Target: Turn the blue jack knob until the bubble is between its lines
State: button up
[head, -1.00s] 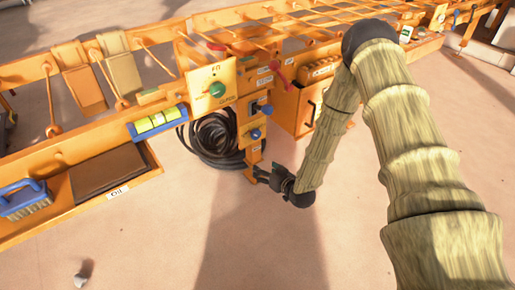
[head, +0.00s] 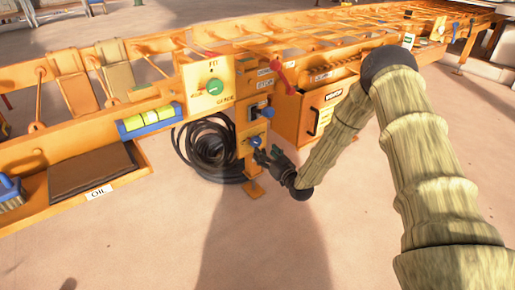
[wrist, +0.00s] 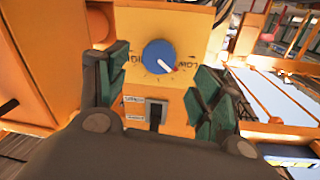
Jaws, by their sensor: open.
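The blue jack knob (head: 254,141) is low on the orange post in the head view. In the wrist view the knob (wrist: 158,55) faces me on a yellow plate, with a red-and-white pointer mark and lettering on both sides. My gripper (head: 268,154) is open close to the knob, just right of and below it. In the wrist view its two dark green fingers (wrist: 162,85) are spread to either side of the plate, apart from the knob. The blue-framed level (head: 150,123) with a yellow-green vial sits left on the frame. Its bubble and lines are too small to read.
A switch (head: 262,109) is above the knob on the same post. A green dial (head: 214,87) is on a panel to the upper left. A coiled black hose (head: 207,150) lies behind the post. An orange box (head: 310,117) stands to the right. The floor in front is clear.

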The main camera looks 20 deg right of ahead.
aim_at(257, 143)
jog(key=shift+b+x, duration=1.2)
jog(key=shift+x, duration=2.3)
jog(key=c, duration=1)
